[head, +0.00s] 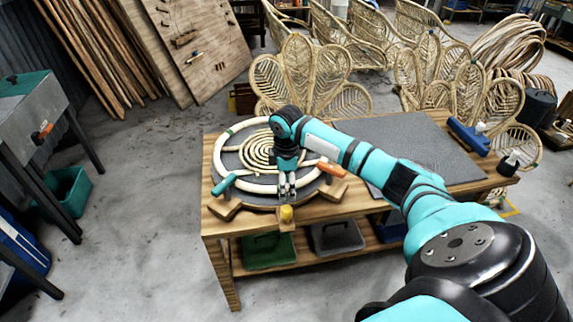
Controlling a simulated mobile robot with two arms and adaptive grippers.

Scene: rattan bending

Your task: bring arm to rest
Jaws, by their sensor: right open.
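My right arm reaches in from the lower right over the wooden workbench (222,240). My right gripper (287,192) points down over the front part of the round bending jig (233,161). It is open, and I see nothing between its fingers. A pale rattan ring (222,150) runs around the jig's edge, with coiled rattan (256,150) inside it. I cannot tell whether the fingertips touch the jig. My left gripper is not in view.
A teal-handled clamp (224,184) and an orange-handled one (330,169) stand at the jig. A yellow knob (286,213) is at the bench's front edge. A dark mat (400,140) covers the right side.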

